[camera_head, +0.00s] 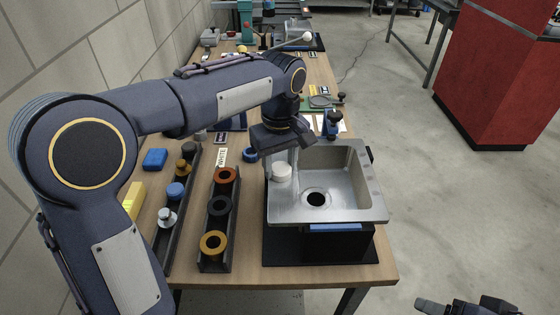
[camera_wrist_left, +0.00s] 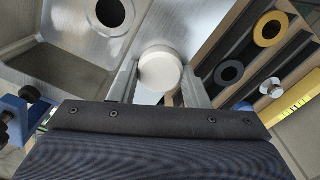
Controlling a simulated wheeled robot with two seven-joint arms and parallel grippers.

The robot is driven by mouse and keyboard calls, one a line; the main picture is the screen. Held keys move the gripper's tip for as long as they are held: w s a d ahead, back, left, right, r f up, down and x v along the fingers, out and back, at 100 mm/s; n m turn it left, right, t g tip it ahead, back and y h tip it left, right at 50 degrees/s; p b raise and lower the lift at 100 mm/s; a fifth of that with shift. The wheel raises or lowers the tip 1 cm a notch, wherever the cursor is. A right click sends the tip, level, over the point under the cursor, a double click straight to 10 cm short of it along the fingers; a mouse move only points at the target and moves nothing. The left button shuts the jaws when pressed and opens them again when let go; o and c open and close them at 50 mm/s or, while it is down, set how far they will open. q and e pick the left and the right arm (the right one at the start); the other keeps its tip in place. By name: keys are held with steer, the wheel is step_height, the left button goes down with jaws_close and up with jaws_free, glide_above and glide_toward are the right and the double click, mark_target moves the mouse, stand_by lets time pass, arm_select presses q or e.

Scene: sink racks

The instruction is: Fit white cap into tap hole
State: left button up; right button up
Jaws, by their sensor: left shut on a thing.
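The white cap (camera_head: 281,172) is between the fingers of my left gripper (camera_head: 283,160), which is shut on it, over the left rim of the steel sink (camera_head: 362,192). In the left wrist view the cap (camera_wrist_left: 160,69) shows as a pale round disc between the two fingers of the left gripper (camera_wrist_left: 158,84). I cannot tell whether the cap touches the rim. The tap hole is not visible; the cap and gripper cover that part of the rim. Part of my right gripper (camera_head: 468,306) shows at the bottom edge, cut off, its opening unclear.
The sink's dark drain hole (camera_head: 316,200) lies right of the cap. Left of the sink, one dark rack (camera_head: 215,255) holds orange, black and yellow rings; another (camera_head: 189,222) holds caps and plugs. A blue clamp-like tool (camera_head: 332,124) stands behind the sink.

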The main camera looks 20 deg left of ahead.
stand_by(0.3)
arm_select(q)
steer(key=o, duration=1)
steer(key=shift+o, duration=0.2)
steer(key=shift+r, duration=0.1)
step_height(320, 180, up, 8)
steer(key=shift+f+p, duration=0.2)
steer(key=shift+p, duration=0.4)
